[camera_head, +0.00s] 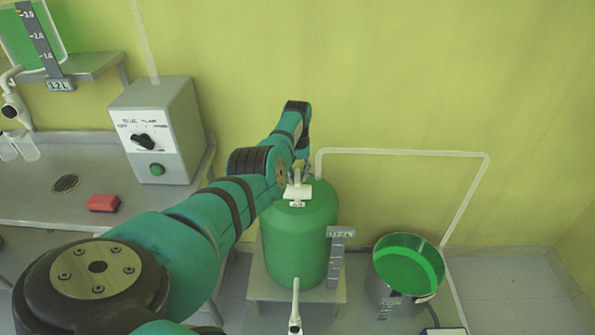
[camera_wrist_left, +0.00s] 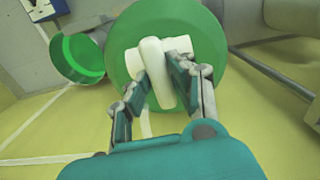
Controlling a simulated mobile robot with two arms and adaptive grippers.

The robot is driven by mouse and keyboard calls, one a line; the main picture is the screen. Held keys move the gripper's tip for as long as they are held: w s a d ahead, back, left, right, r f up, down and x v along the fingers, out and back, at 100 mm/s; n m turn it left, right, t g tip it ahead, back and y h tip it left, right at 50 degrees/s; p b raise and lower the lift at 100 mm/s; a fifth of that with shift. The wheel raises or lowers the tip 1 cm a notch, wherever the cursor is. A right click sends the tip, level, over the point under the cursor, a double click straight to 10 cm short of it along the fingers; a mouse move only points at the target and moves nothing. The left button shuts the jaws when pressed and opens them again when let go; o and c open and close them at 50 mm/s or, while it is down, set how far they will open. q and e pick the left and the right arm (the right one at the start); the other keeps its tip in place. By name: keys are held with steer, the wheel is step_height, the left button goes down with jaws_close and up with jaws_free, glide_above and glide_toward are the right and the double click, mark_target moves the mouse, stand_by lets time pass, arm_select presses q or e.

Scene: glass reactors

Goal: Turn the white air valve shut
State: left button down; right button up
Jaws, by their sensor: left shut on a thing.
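The white air valve (camera_head: 297,191) sits on top of the green tank (camera_head: 300,240) in the head view. In the left wrist view, its long white handle (camera_wrist_left: 154,62) lies between my left gripper's fingers (camera_wrist_left: 157,82), over a white crosspiece on the round green tank top (camera_wrist_left: 122,40). My left gripper is shut on the handle. In the head view my left arm reaches over to the tank and its fingers (camera_head: 299,172) are partly hidden by the wrist. My right gripper is not in view.
A metal bucket with green liquid (camera_head: 408,264) stands right of the tank. A white pipe (camera_head: 400,152) runs along the wall behind. At left, a grey control box (camera_head: 178,115) and a red block (camera_head: 103,203) rest on a metal counter (camera_head: 40,190).

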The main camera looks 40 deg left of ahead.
mark_target(297, 175)
arm_select(q)
steer(key=shift+w+r+m, duration=0.15)
steer(key=shift+m, duration=0.25)
steer(key=c, duration=1.2)
jaws_free()
steer(key=shift+o, duration=0.2)
step_height(297, 175, up, 12)
